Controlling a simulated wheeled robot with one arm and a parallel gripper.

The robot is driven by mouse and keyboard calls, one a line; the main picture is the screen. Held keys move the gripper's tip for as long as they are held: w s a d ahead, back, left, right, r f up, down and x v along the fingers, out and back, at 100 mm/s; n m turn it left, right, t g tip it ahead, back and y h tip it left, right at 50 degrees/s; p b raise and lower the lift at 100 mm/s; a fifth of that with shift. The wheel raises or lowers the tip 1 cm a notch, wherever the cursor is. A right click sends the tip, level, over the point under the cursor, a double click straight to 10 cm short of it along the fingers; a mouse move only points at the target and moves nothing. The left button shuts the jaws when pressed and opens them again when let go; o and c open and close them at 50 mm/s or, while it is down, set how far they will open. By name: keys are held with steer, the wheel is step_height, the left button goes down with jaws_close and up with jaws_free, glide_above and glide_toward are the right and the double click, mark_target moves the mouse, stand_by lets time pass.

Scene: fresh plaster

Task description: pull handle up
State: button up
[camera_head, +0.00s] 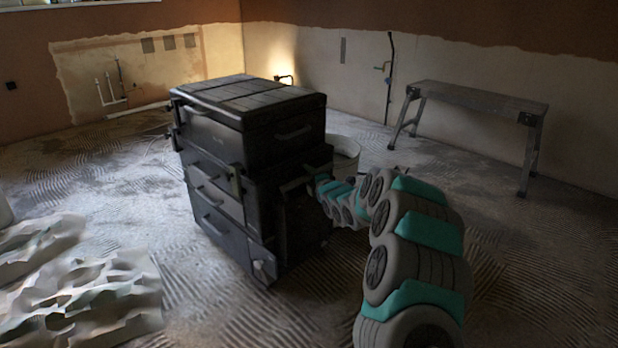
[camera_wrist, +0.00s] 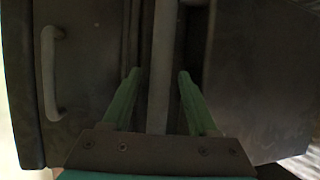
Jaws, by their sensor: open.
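A black stacked toolbox (camera_head: 250,190) with a closed lid stands in the middle of the head view. A grey bar, seemingly the pull handle (camera_wrist: 163,60), runs up the middle of the wrist view against the toolbox's dark side. My gripper (camera_wrist: 160,75) is open, with one green finger on each side of the bar. I see no clear contact between fingers and bar. In the head view my gripper (camera_head: 314,182) is small and dark at the toolbox's right side. The handle there is partly hidden and hard to make out.
A smaller curved grip (camera_wrist: 50,75) is on the toolbox at the left of the wrist view. A pale bucket (camera_head: 346,150) stands behind the toolbox. A work bench (camera_head: 480,100) is at the right wall. Crumpled sheeting (camera_head: 90,295) lies at the lower left. Floor around is mostly clear.

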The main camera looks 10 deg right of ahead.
steer(key=shift+c, duration=0.3)
jaws_close()
stand_by(0.3)
steer(key=shift+f, duration=0.1)
stand_by(0.8)
